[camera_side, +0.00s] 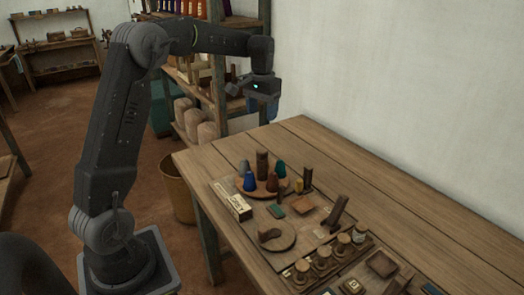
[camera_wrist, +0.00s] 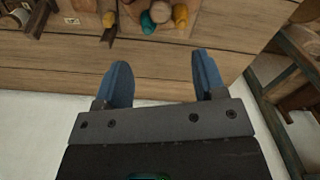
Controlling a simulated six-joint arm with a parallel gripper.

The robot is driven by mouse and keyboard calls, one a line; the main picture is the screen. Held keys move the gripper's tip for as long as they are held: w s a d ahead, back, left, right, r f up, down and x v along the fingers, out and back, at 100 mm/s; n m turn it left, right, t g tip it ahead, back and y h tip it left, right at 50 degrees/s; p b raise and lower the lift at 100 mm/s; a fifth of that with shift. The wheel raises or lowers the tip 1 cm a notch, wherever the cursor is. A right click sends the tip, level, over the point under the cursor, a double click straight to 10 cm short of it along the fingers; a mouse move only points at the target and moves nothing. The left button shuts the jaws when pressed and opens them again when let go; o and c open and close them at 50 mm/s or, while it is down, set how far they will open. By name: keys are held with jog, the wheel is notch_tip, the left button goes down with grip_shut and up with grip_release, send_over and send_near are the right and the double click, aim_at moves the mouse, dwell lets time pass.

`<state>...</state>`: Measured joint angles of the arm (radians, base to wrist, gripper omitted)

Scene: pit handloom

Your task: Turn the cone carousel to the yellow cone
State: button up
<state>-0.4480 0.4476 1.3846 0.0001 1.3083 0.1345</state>
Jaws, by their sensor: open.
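The cone carousel (camera_side: 262,195) is a round wooden disc on the workbench in the side view. A brown upright post (camera_side: 262,162) stands at its back, with blue (camera_side: 250,182), teal (camera_side: 281,169) and reddish (camera_side: 272,183) cones around it. A small yellow cone (camera_side: 299,185) shows at the right, beside a dark upright piece; I cannot tell if it sits on the disc. The wrist view shows a yellow cone (camera_wrist: 180,15) and a teal cone (camera_wrist: 147,23) at its top edge. My gripper (camera_side: 252,104) is open and empty, high above the bench's far end, apart from the carousel.
A labelled box (camera_side: 232,201) lies left of the carousel. A round wooden piece with a notch (camera_side: 270,237) and several capped pots (camera_side: 322,257) lie nearer. The bench (camera_side: 400,180) is bare along the wall. A shelf rack (camera_side: 215,80) stands behind my gripper.

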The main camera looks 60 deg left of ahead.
aim_at(262, 150)
notch_tip(262, 150, down, 14)
jog(key=shift+r, duration=0.1)
dwell(0.4)
grip_shut()
dwell(0.6)
